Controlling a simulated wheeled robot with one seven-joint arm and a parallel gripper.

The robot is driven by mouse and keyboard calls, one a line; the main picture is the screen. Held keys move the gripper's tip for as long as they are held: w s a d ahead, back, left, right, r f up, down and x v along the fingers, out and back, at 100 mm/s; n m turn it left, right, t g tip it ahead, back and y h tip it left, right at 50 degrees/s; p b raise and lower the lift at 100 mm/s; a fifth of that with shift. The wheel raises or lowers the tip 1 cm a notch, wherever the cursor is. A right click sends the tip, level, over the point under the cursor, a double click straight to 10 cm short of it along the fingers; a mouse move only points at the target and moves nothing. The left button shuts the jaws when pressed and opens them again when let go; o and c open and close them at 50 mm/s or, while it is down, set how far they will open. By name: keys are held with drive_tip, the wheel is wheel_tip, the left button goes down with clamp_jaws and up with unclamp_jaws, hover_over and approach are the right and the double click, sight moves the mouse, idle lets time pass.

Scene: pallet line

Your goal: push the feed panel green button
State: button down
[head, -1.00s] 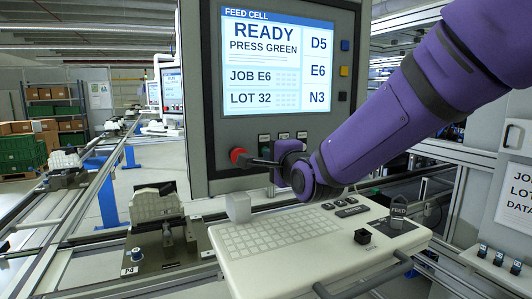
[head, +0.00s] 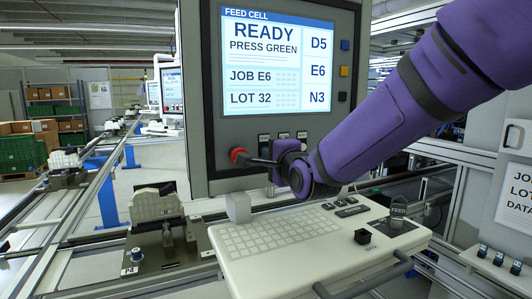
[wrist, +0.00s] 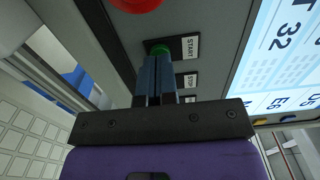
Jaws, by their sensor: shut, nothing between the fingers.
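The feed panel (head: 200,100) stands upright, its screen (head: 278,60) reading READY, PRESS GREEN. In the wrist view the green button (wrist: 160,48) sits beside a START label (wrist: 190,46). My gripper (wrist: 155,58) is shut and empty, its dark fingertips at the near edge of the green button and overlapping its lower part. I cannot tell whether they touch it. In the head view my gripper (head: 252,160) is at the panel's lower face, just right of the red button (head: 239,155); the green button is not clearly visible there. The red button also shows in the wrist view (wrist: 137,4).
A white keyboard console (head: 300,245) juts out below the panel, with a grey block (head: 238,207), a black knob (head: 362,237) and a FEED padlock (head: 398,212). Blue and yellow buttons (head: 344,71) line the panel's right side. A conveyor line runs at left.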

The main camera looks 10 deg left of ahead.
drive_tip(key=shift+w+a, duration=0.4)
drive_tip(key=shift+w, duration=0.2)
idle(0.6)
drive_tip(key=shift+s, duration=0.1)
drive_tip(key=shift+v, duration=2.4)
drive_tip(key=shift+d, duration=0.15)
drive_tip(key=s+d+r+n+g+h, duration=0.1)
drive_tip(key=s+d+n+g+h, duration=0.15)
drive_tip(key=d, duration=0.85)
drive_tip(key=s+d+n+g+h, duration=0.1)
drive_tip(key=s+d+n+h, duration=0.25)
drive_tip(key=d, duration=0.75)
drive_tip(key=s+d+f+n+g+h, duration=0.2)
drive_tip(key=s+d+g, duration=0.1)
drive_tip(key=s+d, duration=0.5)
drive_tip(key=s+d+f+n+g+h, duration=0.2)
drive_tip(key=s+d, duration=0.6)
drive_tip(key=s, duration=0.6)
drive_tip(key=shift+s+f+n+g, duration=0.25)
drive_tip(key=shift+f+n+g, duration=0.35)
drive_tip(key=shift+f, duration=0.1)
drive_tip(key=shift+d, duration=0.1)
